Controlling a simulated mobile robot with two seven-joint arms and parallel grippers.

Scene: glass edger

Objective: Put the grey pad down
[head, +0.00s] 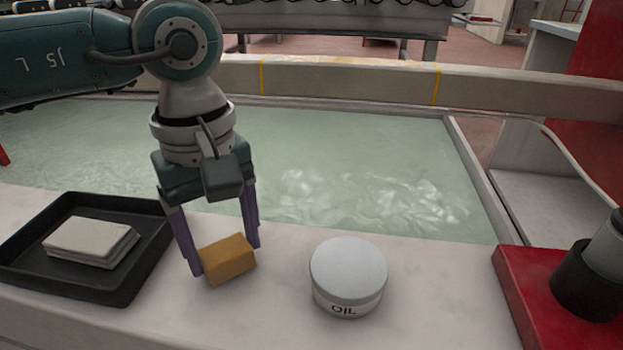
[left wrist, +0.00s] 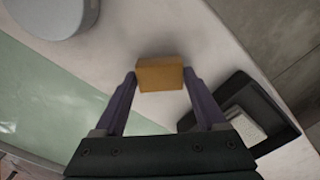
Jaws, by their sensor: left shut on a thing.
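My left gripper (head: 226,259) points down over the pale ledge and is shut on an orange-tan block (head: 230,262). In the left wrist view the block (left wrist: 160,75) sits between the two purple fingertips. I cannot tell whether its underside touches the ledge. Pale grey pads (head: 91,243) lie stacked in the black tray (head: 147,245), left of the gripper. The pads (left wrist: 243,124) also show in the left wrist view, in the tray (left wrist: 268,101) at right. My right gripper is not in view.
A round grey-lidded tub marked OIL (head: 348,273) stands on the ledge (head: 440,290) right of the block. A red base with a dark cylinder (head: 585,282) is at the far right. Behind lies a basin of greenish water (head: 330,150). Bare ledge separates block and tub.

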